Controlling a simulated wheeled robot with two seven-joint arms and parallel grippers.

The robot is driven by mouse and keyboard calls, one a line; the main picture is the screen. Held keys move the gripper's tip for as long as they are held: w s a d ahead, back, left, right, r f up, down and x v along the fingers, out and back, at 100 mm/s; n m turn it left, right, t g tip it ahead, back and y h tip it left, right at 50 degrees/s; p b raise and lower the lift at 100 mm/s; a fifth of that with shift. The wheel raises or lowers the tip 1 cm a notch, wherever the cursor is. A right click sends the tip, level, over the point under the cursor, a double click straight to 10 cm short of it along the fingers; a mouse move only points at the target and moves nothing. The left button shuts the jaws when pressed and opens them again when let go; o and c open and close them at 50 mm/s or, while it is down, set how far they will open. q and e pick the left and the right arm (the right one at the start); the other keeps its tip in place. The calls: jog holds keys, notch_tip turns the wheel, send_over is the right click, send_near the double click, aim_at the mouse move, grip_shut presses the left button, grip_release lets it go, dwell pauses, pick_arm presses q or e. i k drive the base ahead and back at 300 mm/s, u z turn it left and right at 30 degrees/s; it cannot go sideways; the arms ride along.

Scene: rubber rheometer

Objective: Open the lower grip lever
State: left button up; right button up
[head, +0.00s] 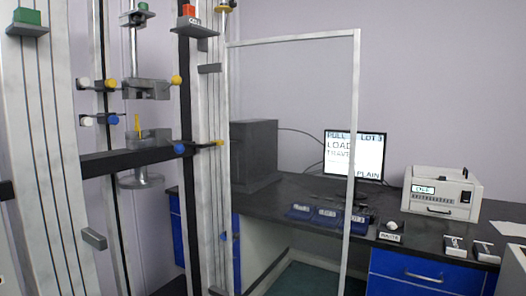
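The testing machine's upper grip (147,90) is a grey clamp. It has a white knob (84,83) on the left and a yellow knob (176,80) on the right. The lower grip (150,136) is a grey block below it, above the dark crossbeam. A small yellow upright piece (137,124) stands at it. A white knob (87,120) and a blue knob (113,119) sit to its left. Another blue knob (179,149) and a yellow knob (219,143) sit to its right. I cannot tell which is the lower grip lever. Neither gripper is in view.
A clear guard with a white frame (295,38) stands right of the columns. Behind it, a dark bench (320,185) holds a grey box (254,155), a monitor (355,156), blue trays (313,213) and a white instrument (440,193). Blue drawers (420,270) are at lower right.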

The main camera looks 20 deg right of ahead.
aim_at(179, 149)
jog(key=z, duration=0.05)
jog(key=k, duration=0.65)
jog(key=u, duration=0.35)
jog(key=i, duration=1.85)
jog(key=z, duration=1.35)
jog(key=i, duration=0.35)
jog(key=z, duration=0.4)
